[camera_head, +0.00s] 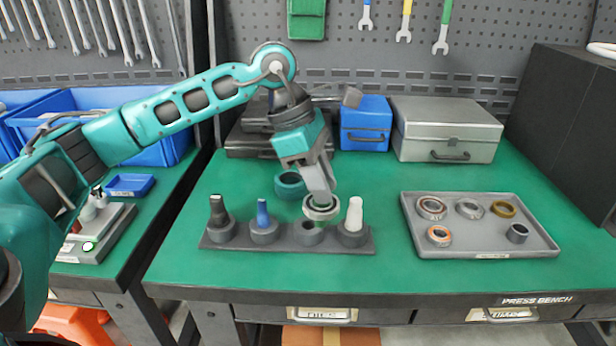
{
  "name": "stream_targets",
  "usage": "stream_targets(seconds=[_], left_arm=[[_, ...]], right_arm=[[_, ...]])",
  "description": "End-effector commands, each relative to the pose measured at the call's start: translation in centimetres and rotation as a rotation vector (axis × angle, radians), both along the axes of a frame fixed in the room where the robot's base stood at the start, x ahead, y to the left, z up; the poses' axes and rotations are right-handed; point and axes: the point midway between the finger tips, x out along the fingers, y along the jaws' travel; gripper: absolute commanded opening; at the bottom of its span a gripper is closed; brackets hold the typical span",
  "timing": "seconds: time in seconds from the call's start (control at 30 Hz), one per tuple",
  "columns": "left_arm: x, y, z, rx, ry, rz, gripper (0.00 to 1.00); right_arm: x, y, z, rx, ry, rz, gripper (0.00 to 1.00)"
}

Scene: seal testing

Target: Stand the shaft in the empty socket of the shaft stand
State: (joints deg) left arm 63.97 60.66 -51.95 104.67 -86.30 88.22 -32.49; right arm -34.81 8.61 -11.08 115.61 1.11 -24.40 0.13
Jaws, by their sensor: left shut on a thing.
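The shaft stand (288,246) is a dark grey bar on the green bench with a row of round sockets. A black shaft (217,208), a blue shaft (263,214) and a white shaft (354,213) stand upright in three of them. The socket (309,234) between blue and white holds no standing shaft. My left gripper (320,199) points down just above and slightly behind that socket, shut on the shaft. The shaft is mostly hidden by the fingers; a silvery ring-shaped part (321,212) shows at the fingertips. My right gripper is not in view.
A grey tray (480,247) with several rings lies to the right. A teal round part (289,185) sits behind the stand. A blue box (365,125) and a grey metal case (446,128) stand at the back. Bare bench lies between stand and tray.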

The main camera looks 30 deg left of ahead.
Motion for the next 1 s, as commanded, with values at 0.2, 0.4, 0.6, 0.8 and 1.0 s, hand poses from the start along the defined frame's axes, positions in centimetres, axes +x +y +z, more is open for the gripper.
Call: stream_targets(seconds=[0.2,0.4,0.6,0.8,1.0], left_arm=[[1.5,1.7,-0.6,-0.003,-0.008,0.398,0.0],[2.5,3.3,-0.6,-0.004,-0.007,0.73,0.0],[3.2,4.4,-0.5,-0.006,-0.005,0.952,0.0],[3.4,4.8,-0.5,-0.006,-0.002,1.032,0.0],[3.4,4.9,-1.7,-0.004,-0.001,1.035,0.0]], right_arm=[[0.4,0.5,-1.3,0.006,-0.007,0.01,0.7],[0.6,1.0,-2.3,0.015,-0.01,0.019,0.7],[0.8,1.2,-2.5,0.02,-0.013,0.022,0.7],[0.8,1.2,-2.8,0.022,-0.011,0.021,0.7],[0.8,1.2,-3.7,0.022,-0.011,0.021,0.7]])
